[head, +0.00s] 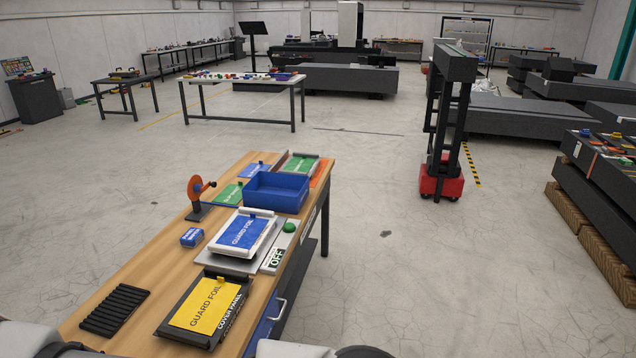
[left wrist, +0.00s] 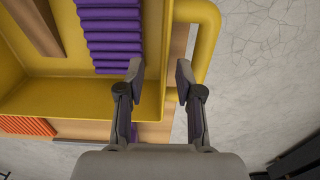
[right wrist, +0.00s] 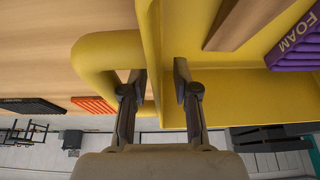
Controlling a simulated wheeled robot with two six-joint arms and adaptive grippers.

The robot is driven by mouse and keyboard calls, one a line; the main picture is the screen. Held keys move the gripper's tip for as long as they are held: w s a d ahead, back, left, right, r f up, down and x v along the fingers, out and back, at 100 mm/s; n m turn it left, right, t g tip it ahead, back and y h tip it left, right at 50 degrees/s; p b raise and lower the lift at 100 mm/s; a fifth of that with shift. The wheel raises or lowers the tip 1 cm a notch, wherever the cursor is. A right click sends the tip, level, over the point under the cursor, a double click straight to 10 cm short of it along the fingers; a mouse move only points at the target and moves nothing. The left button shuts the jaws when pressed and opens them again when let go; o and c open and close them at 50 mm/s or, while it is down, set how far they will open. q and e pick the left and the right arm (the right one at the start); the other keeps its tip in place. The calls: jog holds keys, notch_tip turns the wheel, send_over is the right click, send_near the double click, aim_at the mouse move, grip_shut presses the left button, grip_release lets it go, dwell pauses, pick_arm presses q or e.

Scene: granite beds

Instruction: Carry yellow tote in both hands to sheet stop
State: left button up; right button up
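The yellow tote (left wrist: 152,98) shows in part in the left wrist view, with a tubular handle (left wrist: 208,40) on its right side. The right wrist view shows another side of it (right wrist: 215,108) with a handle (right wrist: 92,58). My left gripper (left wrist: 160,80) is open, one finger over the tote's inside and the other by the handle gap. My right gripper (right wrist: 159,80) is open, its fingers on either side of a tote wall. I cannot tell whether the fingers touch it. Neither tote nor grippers show in the head view. I cannot identify the sheet stop.
Purple foam (left wrist: 110,35) lies in the tote. In the head view, a wooden bench (head: 135,262) holds a blue bin (head: 278,192) and a yellow guard foil sheet (head: 205,305). A red-based stand (head: 441,185) is at right. Open floor (head: 400,270) lies right of the bench.

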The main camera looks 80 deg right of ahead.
jog(key=shift+v, duration=3.7)
pick_arm(q)
notch_tip(320, 180, up, 12)
